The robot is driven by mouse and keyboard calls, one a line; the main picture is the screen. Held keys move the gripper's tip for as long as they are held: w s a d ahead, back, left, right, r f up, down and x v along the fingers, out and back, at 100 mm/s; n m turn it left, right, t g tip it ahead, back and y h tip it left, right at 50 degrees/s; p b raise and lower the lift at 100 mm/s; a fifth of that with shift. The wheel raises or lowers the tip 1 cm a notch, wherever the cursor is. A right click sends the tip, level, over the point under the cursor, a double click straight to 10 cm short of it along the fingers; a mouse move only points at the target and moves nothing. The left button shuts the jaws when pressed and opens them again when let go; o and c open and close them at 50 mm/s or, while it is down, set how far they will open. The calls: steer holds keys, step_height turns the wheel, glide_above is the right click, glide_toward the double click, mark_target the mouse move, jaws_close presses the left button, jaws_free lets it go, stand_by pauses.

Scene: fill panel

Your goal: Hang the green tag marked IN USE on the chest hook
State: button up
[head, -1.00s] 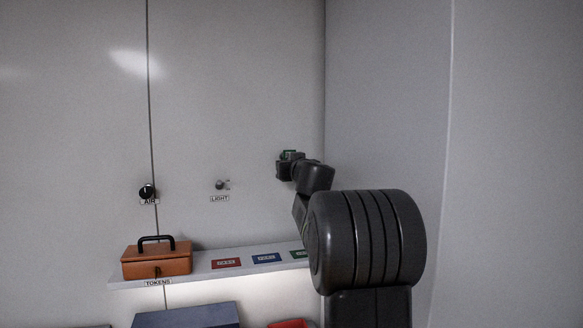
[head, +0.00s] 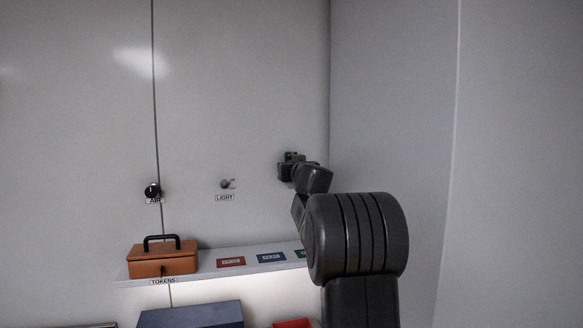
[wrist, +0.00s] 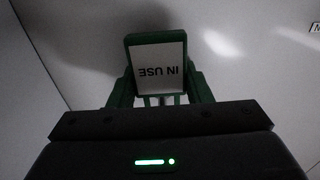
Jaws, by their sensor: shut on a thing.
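My gripper (head: 291,157) is raised in front of the pale wall, near the corner, in the head view. In the wrist view my gripper (wrist: 160,98) is shut on the green-framed tag (wrist: 158,62). Its white face reads IN USE, upside down in that picture. In the head view the tag is only a small dark green patch at the gripper. An orange-brown chest (head: 150,262) with a black handle stands at the left end of the shelf, well left of and below my gripper. A small dark fitting shows on its front; I cannot tell if it is the hook.
The shelf (head: 210,269) carries a red card (head: 231,262), a blue card (head: 271,257) and a green one (head: 300,253) partly behind my arm. A black AIR knob (head: 152,190) and a LIGHT switch (head: 226,184) protrude from the wall. A blue box (head: 190,316) is below.

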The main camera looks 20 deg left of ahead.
stand_by(0.4)
steer(key=o, duration=1)
steer(key=shift+o, duration=0.2)
steer(key=shift+s, duration=0.1)
steer(key=b+v, duration=0.1)
steer(key=v, duration=1.2)
steer(key=shift+s+d+b, duration=0.25)
steer(key=shift+b, duration=0.15)
steer(key=shift+w+a, duration=0.1)
steer(key=shift+w, duration=0.05)
steer(key=p+x, duration=0.2)
steer(key=x, duration=1.1)
steer(key=shift+w+a, duration=0.2)
steer(key=shift+w, duration=0.05)
steer(key=shift+s+d+r, duration=0.1)
steer(key=shift+s, duration=0.05)
